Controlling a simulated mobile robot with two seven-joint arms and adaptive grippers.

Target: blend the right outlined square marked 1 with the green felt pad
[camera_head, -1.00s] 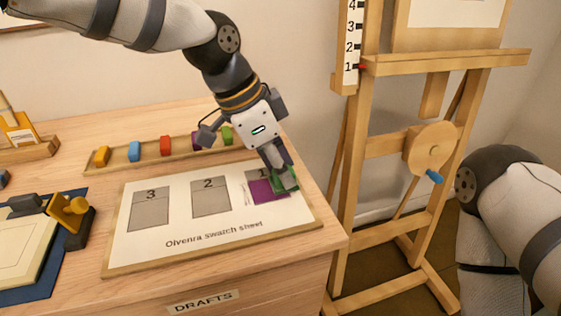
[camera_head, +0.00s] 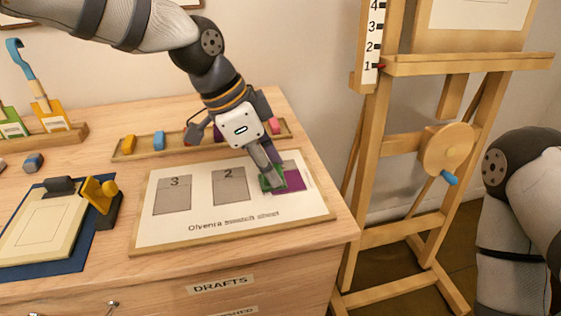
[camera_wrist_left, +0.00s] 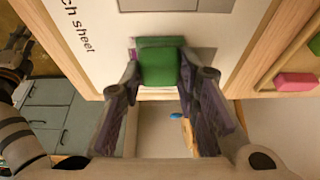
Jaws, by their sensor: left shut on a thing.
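The swatch sheet (camera_head: 220,220) lies flat on the desk. Its right outlined square (camera_head: 290,185) has purple over its lower part and grey above; the number 1 is hidden by my gripper. My left gripper (camera_head: 269,168) is shut on the green felt pad (camera_head: 271,180), at the left side of that square. In the left wrist view the green pad (camera_wrist_left: 159,66) sits between the fingers, over the square, with a little purple beside it. I cannot tell whether it touches the paper.
Squares 2 (camera_head: 229,187) and 3 (camera_head: 173,196) are grey. Behind the sheet is a wooden rack (camera_head: 172,150) of coloured blocks. A yellow-handled tool (camera_head: 100,193) is at the left, and an easel (camera_head: 365,200) stands right of the desk.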

